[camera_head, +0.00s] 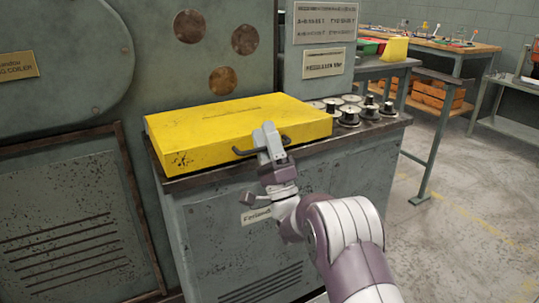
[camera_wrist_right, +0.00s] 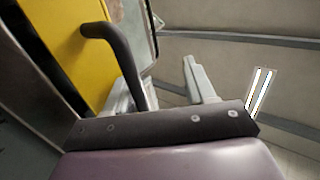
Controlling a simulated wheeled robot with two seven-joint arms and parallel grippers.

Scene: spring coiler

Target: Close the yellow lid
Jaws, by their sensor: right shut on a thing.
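The yellow lid (camera_head: 225,128) lies flat on top of the grey machine cabinet in the head view, with worn dark spots near its front left corner. A dark handle (camera_head: 284,139) sits on its front face. My right gripper (camera_head: 268,140) is at this handle, shut on it. In the right wrist view, the yellow lid (camera_wrist_right: 72,45) is at upper left and the dark handle (camera_wrist_right: 122,58) curves out from it to the gripper's fingers (camera_wrist_right: 165,90). My left gripper is not in view.
Several metal spools (camera_head: 348,115) stand on the cabinet top right of the lid. The machine body (camera_head: 200,75) rises behind the lid. Workbenches (camera_head: 430,45) with a yellow bin stand at the back right. The floor (camera_head: 460,220) at right is clear.

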